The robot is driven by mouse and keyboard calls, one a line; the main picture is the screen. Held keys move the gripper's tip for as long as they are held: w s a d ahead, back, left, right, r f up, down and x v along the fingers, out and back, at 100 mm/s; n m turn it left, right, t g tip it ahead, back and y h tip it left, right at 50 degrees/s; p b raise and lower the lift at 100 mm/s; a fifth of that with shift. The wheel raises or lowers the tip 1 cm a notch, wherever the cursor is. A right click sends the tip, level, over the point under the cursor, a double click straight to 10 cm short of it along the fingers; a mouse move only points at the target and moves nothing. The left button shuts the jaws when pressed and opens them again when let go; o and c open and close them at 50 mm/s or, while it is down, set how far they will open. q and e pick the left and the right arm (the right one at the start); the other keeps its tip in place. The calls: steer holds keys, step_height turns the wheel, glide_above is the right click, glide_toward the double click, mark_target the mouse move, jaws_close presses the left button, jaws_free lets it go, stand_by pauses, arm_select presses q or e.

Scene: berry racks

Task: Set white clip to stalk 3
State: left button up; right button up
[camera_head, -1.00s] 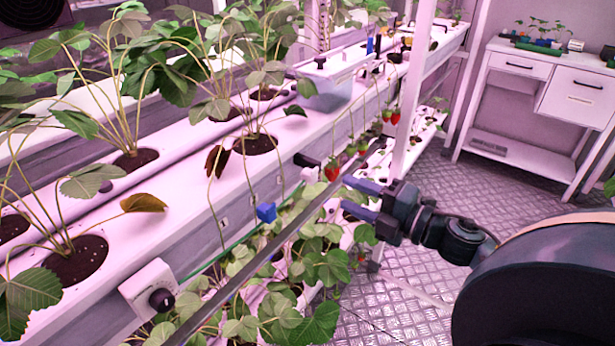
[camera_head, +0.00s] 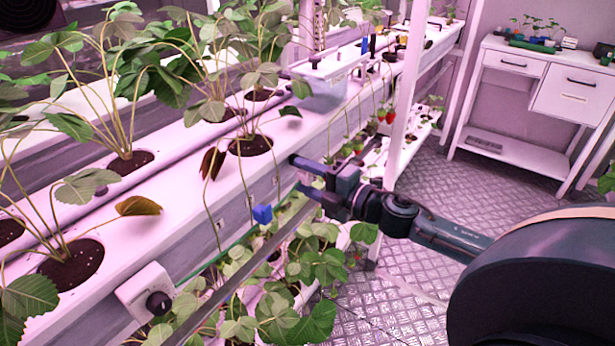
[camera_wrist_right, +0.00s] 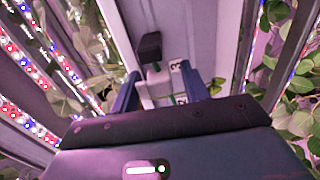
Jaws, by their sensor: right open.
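My right gripper (camera_head: 299,177) is open at the front face of the white planting gutter (camera_head: 205,172). In the right wrist view its two blue fingers (camera_wrist_right: 161,88) stand apart on either side of a pale piece (camera_wrist_right: 157,88). I cannot tell whether that piece is the white clip. Just beyond it are a black block (camera_wrist_right: 150,47) and a small label reading 3 (camera_wrist_right: 176,66). Thin stalks (camera_head: 246,190) hang over the gutter's front; which is stalk 3 is unclear in the head view. My left gripper is not in view.
A blue clip (camera_head: 262,214) sits on a green line left of my gripper. A white box with a dark knob (camera_head: 148,291) is on the gutter front. Leafy plants hang below. A white post (camera_head: 400,105) and red berries (camera_head: 386,116) are behind. Floor to the right is free.

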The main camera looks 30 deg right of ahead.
steer(key=shift+c, duration=0.2)
jaws_close()
stand_by(0.4)
